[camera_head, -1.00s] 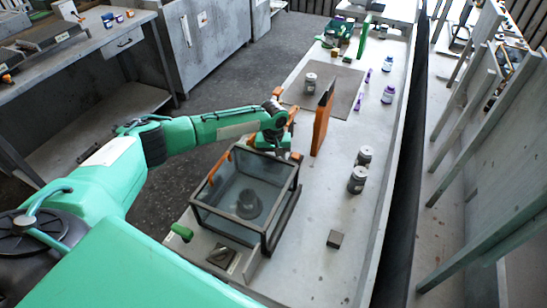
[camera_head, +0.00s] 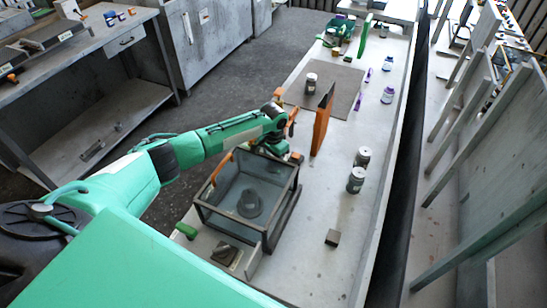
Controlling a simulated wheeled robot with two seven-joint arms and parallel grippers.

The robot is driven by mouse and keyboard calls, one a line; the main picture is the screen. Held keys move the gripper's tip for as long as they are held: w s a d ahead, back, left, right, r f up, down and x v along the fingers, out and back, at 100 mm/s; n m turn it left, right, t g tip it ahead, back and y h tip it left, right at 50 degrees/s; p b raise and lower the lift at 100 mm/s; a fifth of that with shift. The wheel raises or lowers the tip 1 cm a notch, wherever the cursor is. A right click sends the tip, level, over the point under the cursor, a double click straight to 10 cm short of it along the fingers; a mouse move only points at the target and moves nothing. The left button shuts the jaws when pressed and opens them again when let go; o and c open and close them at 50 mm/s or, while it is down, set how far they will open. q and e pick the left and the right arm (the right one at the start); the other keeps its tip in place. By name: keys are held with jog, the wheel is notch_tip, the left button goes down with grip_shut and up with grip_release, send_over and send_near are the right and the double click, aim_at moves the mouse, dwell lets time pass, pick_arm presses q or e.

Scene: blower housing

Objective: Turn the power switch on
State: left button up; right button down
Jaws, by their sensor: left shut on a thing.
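My left arm reaches in from the left, and its gripper (camera_head: 290,120) is by the far end of the clear-walled box (camera_head: 226,215), just left of an upright orange panel (camera_head: 321,125) with a dark side. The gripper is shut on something. The wrist hides the fingertips, so I cannot make out what is held or whether the panel is touched. The box has a dark frame, an orange handle (camera_head: 221,167) and a round dark piece (camera_head: 250,203) inside. I cannot clearly identify a power switch. My right gripper is not in view.
A green-handled item (camera_head: 186,231) and a small dark device (camera_head: 224,254) are in front of the box. Two grey jars (camera_head: 356,180) and a small dark block (camera_head: 332,237) stand to the right. A grey mat (camera_head: 342,78) lies farther back. The bench's front right is mostly clear.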

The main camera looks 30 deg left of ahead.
pick_arm(q)
jog(key=shift+m, duration=0.6)
jog(key=shift+o, duration=0.2)
jog(key=shift+c, duration=0.2)
jog(key=o, duration=1)
jog(key=shift+r, duration=0.1)
notch_tip(320, 180, up, 14)
jog(key=b, duration=0.2)
